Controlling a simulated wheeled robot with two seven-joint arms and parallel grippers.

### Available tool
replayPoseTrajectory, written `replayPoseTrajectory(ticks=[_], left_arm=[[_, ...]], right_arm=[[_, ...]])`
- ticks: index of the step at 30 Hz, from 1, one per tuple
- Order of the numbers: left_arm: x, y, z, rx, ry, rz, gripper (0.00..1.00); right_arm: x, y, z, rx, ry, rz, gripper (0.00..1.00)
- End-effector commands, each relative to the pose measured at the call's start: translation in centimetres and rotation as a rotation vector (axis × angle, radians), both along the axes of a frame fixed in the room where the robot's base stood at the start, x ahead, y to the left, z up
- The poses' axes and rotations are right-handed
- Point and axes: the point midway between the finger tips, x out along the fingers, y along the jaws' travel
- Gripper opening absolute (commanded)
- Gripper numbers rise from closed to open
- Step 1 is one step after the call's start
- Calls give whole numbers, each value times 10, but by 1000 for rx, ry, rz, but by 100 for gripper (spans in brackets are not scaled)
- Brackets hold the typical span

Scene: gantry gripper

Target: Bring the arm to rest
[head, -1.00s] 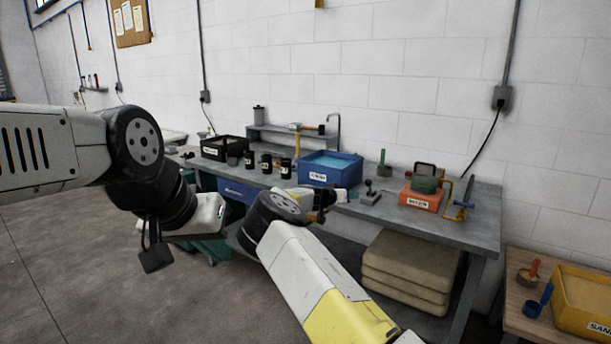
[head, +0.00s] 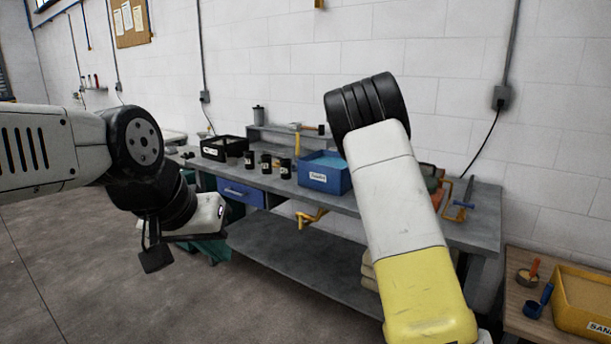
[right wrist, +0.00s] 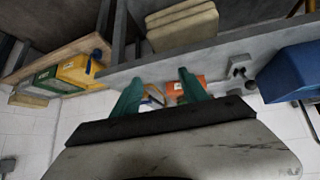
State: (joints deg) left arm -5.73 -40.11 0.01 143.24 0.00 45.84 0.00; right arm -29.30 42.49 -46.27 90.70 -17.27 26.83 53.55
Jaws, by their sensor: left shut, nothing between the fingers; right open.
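My left gripper (head: 208,246) hangs at the left in the head view, over the floor in front of the bench. It is shut and empty, its fingers partly hidden by its dark mount. My right arm (head: 400,200) stands raised across the right middle of the head view, and its gripper is hidden there. In the right wrist view my right gripper (right wrist: 160,92) shows two teal fingers, spread apart with nothing held. The bench and the orange box (right wrist: 190,84) appear beyond them, with a clear gap that I cannot measure.
A grey bench (head: 300,255) along the wall carries a blue bin (head: 325,178), a black crate (head: 222,148) and several black canisters. A wooden table (head: 518,318) with a yellow bin (head: 582,297) stands right. Floor at left is clear.

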Motion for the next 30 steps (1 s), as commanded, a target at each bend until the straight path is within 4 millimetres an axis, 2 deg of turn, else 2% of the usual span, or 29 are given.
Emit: replayPoseTrajectory(ticks=[1, 8, 15, 21, 27, 30], left_arm=[[0, 0, 0, 0, 0, 0, 0], [0, 0, 0, 0, 0, 0, 0], [0, 0, 0, 0, 0, 0, 0], [0, 0, 0, 0, 0, 0, 0], [0, 0, 0, 0, 0, 0, 0], [0, 0, 0, 0, 0, 0, 0]], right_arm=[[-19, -1, 8, 61, 14, 1, 52], [-102, 26, 40, 276, 82, 109, 52], [-194, 71, 90, 411, 94, 324, 52], [-280, 109, 125, 427, 77, 540, 52], [-362, 140, 138, 361, 62, 737, 52], [-390, 149, 137, 319, 61, 804, 52]])
